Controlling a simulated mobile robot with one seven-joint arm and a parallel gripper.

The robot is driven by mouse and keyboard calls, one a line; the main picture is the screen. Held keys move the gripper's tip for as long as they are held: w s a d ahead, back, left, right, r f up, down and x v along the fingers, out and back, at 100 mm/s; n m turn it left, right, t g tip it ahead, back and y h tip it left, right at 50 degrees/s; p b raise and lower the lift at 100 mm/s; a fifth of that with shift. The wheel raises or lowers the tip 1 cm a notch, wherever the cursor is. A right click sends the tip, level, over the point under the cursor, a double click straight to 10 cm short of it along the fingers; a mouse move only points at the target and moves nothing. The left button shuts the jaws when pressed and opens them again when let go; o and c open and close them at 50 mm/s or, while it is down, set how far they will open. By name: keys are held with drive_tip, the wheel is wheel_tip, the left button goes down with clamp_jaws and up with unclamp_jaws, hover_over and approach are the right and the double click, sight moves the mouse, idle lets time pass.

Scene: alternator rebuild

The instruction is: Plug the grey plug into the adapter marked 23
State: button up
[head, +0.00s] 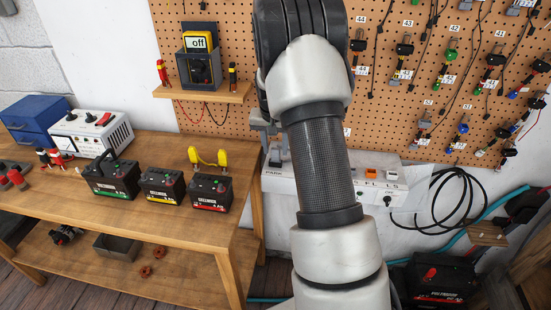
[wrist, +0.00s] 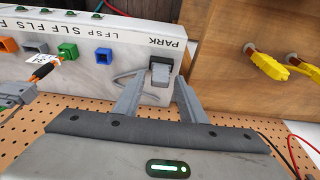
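A grey plug (wrist: 160,72) sits at the PARK position of the white panel box (wrist: 112,68) in the wrist view. My gripper (wrist: 161,80) has one finger on each side of this plug. The fingers look spread, with small gaps to the plug, and no firm contact shows. In the head view my arm hides most of the gripper. Adapters with white tags hang on the pegboard (head: 398,24) at the upper right; I cannot make out a 23 on any. A tagged adapter (wrist: 45,68) shows at the left of the wrist view, its number unreadable.
The panel box has blue, grey, green and orange sockets beside PARK. The workbench (head: 215,245) at left holds several batteries and a white power unit (head: 92,133). Yellow-handled leads (wrist: 268,66) are at right in the wrist view. A black cable coil (head: 437,205) hangs on the wall.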

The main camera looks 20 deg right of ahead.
drive_tip(key=c, duration=0.9)
drive_tip(key=shift+r, duration=0.15)
drive_tip(key=shift+r+p, duration=1.25)
drive_tip(key=shift+r, duration=0.7)
